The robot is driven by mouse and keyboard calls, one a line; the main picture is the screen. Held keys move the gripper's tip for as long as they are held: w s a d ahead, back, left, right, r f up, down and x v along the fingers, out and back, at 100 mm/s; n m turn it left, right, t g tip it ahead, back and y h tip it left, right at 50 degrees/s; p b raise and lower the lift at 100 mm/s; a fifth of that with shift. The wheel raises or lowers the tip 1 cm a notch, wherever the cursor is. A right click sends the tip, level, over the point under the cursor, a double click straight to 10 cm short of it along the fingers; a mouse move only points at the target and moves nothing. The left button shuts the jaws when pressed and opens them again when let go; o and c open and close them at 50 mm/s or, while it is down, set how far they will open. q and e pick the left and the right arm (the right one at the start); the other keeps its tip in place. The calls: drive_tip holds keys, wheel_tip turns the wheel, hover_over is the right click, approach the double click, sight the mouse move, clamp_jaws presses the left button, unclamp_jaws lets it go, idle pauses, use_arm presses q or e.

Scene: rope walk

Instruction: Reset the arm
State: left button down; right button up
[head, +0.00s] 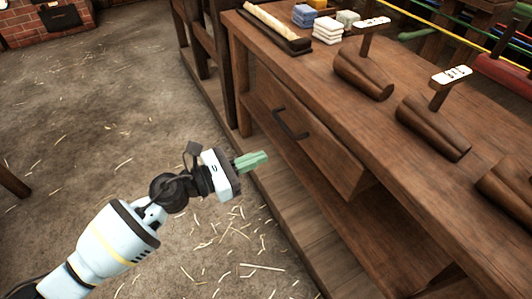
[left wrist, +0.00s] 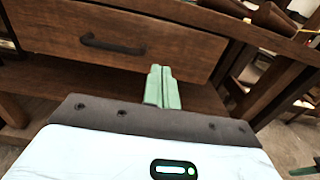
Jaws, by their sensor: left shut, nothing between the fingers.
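My left gripper (head: 252,160) reaches in from the left in the head view, with pale green fingers pressed together and nothing between them. It is in the air in front of the wooden workbench, below and left of the drawer handle (head: 290,123). In the left wrist view the shut fingers (left wrist: 162,87) point toward the drawer front (left wrist: 120,30), and the dark handle (left wrist: 113,45) is left of them, apart. The drawer (head: 310,140) stands partly pulled out from the bench.
The bench top (head: 400,110) holds dark wooden cones with labelled tags (head: 364,72), folded stacks (head: 328,30) and a tray (head: 270,28). A lower shelf (head: 380,230) runs under the drawer. The straw-strewn floor (head: 90,120) at left is mostly open.

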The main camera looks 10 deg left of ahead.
use_arm(q)
drive_tip(key=shift+s+a, duration=0.1)
use_arm(e)
drive_tip(key=shift+s, duration=0.15)
